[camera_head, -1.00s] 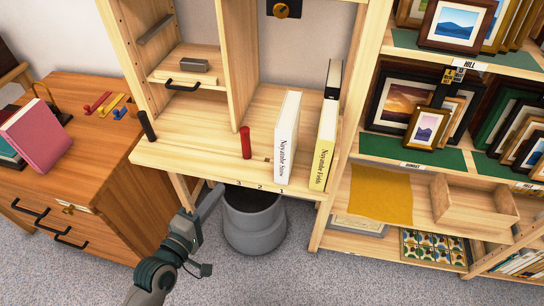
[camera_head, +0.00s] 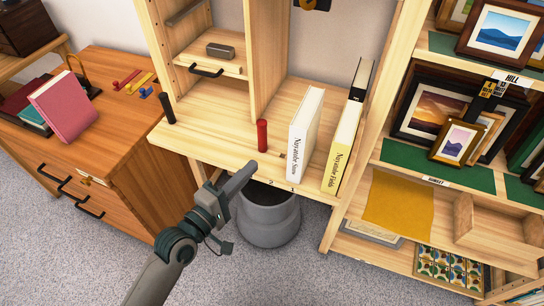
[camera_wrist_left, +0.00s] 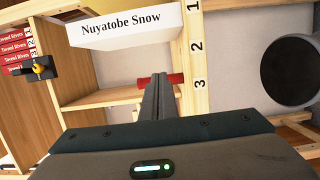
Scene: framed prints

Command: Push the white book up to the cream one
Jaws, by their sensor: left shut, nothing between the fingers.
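The white book (camera_head: 304,135), titled "Nuyatobe Snow", stands upright on the wooden desk shelf. Its spine also shows in the left wrist view (camera_wrist_left: 128,25). The cream book (camera_head: 343,147) stands upright to its right, with a gap between them. My left gripper (camera_head: 248,168) is shut and empty, in front of the shelf's front edge and left of the white book, apart from it. In the left wrist view its fingers (camera_wrist_left: 158,90) point toward the white book's side of the shelf. My right gripper is not in view.
A red cylinder (camera_head: 262,135) stands on the shelf left of the white book. A black book (camera_head: 361,80) stands behind the cream one. A black cylinder (camera_head: 168,109) stands at the shelf's left end. A grey bin (camera_head: 268,217) sits below. Numbers mark the shelf's front edge.

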